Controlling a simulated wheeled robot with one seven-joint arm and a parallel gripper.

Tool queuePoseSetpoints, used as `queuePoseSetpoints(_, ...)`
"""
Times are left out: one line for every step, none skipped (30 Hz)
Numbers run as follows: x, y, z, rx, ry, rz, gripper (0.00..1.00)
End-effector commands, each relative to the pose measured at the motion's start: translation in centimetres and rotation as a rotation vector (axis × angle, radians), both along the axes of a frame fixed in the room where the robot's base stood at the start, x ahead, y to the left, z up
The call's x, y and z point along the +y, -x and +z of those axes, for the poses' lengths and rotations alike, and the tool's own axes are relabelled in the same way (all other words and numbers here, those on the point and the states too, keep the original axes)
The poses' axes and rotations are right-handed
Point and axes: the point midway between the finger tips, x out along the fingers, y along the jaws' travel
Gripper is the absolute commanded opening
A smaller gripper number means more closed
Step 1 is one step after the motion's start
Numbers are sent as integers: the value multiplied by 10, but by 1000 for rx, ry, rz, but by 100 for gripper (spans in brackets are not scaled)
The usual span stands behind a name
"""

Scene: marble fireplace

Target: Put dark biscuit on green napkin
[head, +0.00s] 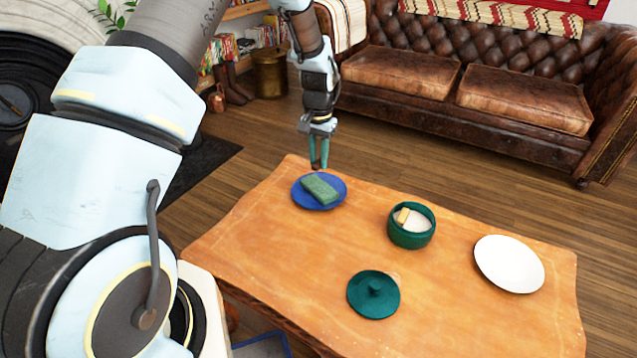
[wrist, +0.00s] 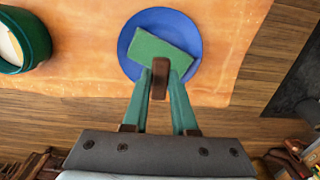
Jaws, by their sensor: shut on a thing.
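My gripper (head: 319,166) is shut on the dark biscuit (wrist: 160,79), a small dark brown piece between the two green fingertips in the wrist view. In the head view I cannot make out the biscuit between the fingers. The green napkin (head: 320,188) is a folded rectangle lying on a blue plate (head: 301,196) at the far left of the table. The napkin also shows in the wrist view (wrist: 160,47), just beyond the fingertips. In the head view the gripper is behind and above the plate, and appears apart from the napkin.
The wooden table (head: 250,240) also bears a green pot (head: 410,238) with a light biscuit-like piece inside, its green lid (head: 374,300) and a white plate (head: 509,264). A brown leather sofa (head: 450,80) stands behind. The table's middle left is clear.

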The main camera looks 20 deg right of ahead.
Motion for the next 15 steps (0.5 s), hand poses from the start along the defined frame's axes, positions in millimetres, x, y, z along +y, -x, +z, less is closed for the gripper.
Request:
queuePoseSetpoints(1,0,-11,3,-3,1,0)
queuePoseSetpoints(1,0,-16,3,-2,1,0)
queuePoseSetpoints(1,0,-22,1,-2,1,0)
queuePoseSetpoints(1,0,-25,2,-1,1,0)
queuePoseSetpoints(1,0,-29,2,-1,1,0)
queuePoseSetpoints(1,0,-32,1,-1,1,0)
queuePoseSetpoints(0,0,-33,0,0,1,0)
queuePoseSetpoints(0,0,-35,0,0,1,0)
queuePoseSetpoints(1,0,-38,0,0,2,0)
queuePoseSetpoints(1,0,-40,1,-1,2,0)
queuePoseSetpoints(1,0,-44,2,-1,2,0)
queuePoseSetpoints(1,0,-49,3,-2,2,0)
queuePoseSetpoints(1,0,-54,3,-2,2,0)
queuePoseSetpoints(1,0,-58,2,-1,2,0)
queuePoseSetpoints(1,0,-64,2,-1,2,0)
